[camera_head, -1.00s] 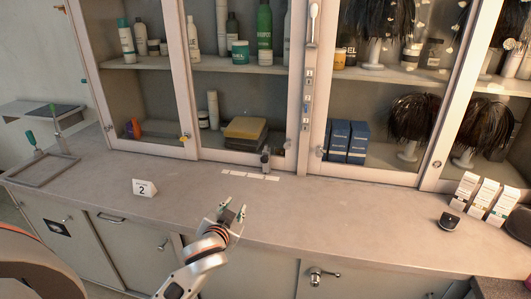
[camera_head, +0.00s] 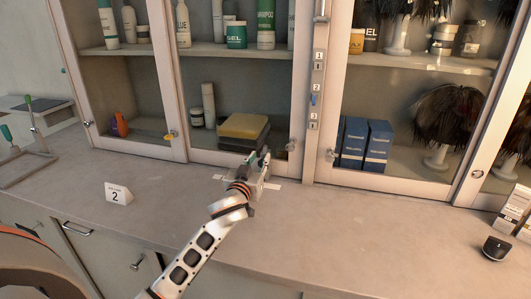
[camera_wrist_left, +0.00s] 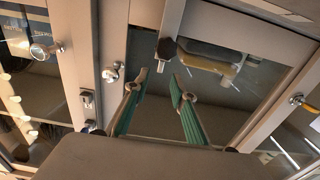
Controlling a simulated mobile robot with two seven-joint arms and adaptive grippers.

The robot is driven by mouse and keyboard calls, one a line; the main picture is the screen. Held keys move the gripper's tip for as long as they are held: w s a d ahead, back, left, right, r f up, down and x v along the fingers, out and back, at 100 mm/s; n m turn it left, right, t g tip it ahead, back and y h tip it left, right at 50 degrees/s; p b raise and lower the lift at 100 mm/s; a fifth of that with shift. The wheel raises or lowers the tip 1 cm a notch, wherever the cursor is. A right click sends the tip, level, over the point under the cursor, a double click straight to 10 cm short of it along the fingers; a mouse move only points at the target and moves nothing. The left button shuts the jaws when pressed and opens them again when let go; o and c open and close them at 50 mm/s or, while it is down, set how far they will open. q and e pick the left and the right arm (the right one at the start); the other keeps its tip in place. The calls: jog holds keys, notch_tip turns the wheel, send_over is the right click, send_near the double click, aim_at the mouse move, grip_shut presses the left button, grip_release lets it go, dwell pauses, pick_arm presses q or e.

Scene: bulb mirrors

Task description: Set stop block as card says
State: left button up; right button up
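The white card (camera_head: 118,193) stands on the counter at the left and reads a large "2"; its small line is unreadable. My left gripper (camera_head: 264,163) is low over the counter by the cabinet doors. In the wrist view its green-padded fingers (camera_wrist_left: 158,80) are apart with nothing between them. A dark upright block (camera_wrist_left: 167,50) with a pale tip, likely the stop block, is just beyond the fingertips. In the head view my gripper largely covers it. My right gripper is not seen.
White strips (camera_head: 272,186) lie on the counter below the doors, partly under my arm. Glass cabinet doors with knobs (camera_head: 291,146) rise close behind. A metal frame (camera_head: 28,160) stands at far left, and a black device (camera_head: 496,248) at right.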

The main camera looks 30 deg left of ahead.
aim_at(264, 150)
pick_arm(q)
jog(key=x, duration=0.6)
jog(key=shift+a+f+b, duration=0.1)
jog(key=shift+b, duration=0.25)
grip_shut()
